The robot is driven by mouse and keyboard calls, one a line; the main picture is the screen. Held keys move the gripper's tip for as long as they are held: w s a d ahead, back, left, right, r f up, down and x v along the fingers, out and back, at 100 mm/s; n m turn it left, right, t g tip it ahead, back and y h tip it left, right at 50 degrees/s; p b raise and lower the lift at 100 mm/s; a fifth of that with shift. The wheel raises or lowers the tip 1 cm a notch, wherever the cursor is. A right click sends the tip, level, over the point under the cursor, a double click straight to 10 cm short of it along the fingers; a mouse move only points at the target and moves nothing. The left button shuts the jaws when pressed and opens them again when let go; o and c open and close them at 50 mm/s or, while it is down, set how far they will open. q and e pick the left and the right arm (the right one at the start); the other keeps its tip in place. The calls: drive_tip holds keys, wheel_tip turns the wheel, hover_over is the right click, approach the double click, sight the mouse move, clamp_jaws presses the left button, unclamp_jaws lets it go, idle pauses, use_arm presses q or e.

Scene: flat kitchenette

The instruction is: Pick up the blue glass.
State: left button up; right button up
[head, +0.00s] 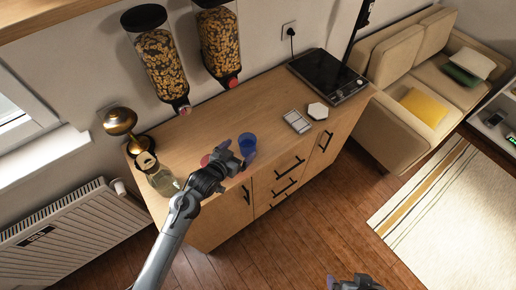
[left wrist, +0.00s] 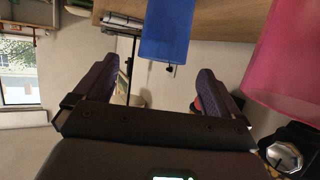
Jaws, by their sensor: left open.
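The blue glass (head: 247,142) stands on the wooden counter near its front edge. My left gripper (head: 236,156) is right beside it, on its left and front side. In the left wrist view the blue glass (left wrist: 167,32) lies just beyond the open fingers (left wrist: 155,76), in line with the gap between them. Nothing shows between the fingers. A red glass (head: 205,160) stands just left of my left gripper and is partly hidden by it; it looks large and pink in the left wrist view (left wrist: 290,60). My right gripper (head: 355,283) shows only partly at the bottom edge, jaws unclear.
A glass jar (head: 160,178) and a brass lamp (head: 121,122) stand at the counter's left end. A white-framed item (head: 297,121), a white hexagonal piece (head: 318,110) and a black cooktop (head: 326,74) are to the right. Cereal dispensers (head: 162,62) hang above. Mid-counter behind the glass is clear.

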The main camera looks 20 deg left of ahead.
sight(251, 138)
use_arm(q)
drive_tip(key=shift+b+x, duration=0.55)
drive_tip(key=shift+x, duration=4)
drive_tip(key=shift+a, duration=0.2)
drive_tip(key=c, duration=1.3)
